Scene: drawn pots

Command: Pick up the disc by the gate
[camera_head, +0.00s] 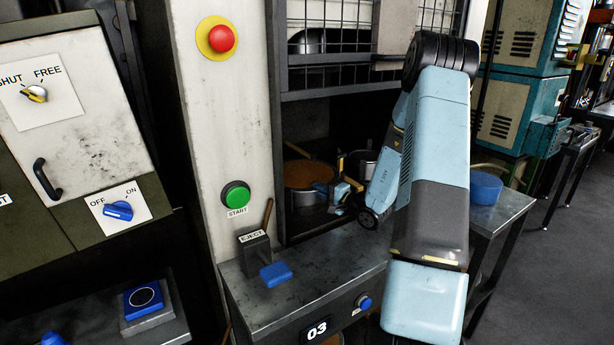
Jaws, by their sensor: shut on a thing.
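A flat, round, brown-orange disc (308,172) shows in the machine's opening, above a grey cylindrical wall; I cannot tell whether it rests on that wall. My gripper (326,188) is inside the opening, at the right front edge of the disc, and is shut on it. The jaws are small in the picture and their exact contact is hard to see. The wire-mesh gate (335,14) is raised above the opening. My arm covers the right part of the opening.
A grey pot (360,160) stands behind my gripper. The EJECT lever box (256,252) stands on the front ledge, left of the opening. The green START button (236,194) is on the white post. A blue round container (485,188) sits on the right-hand table.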

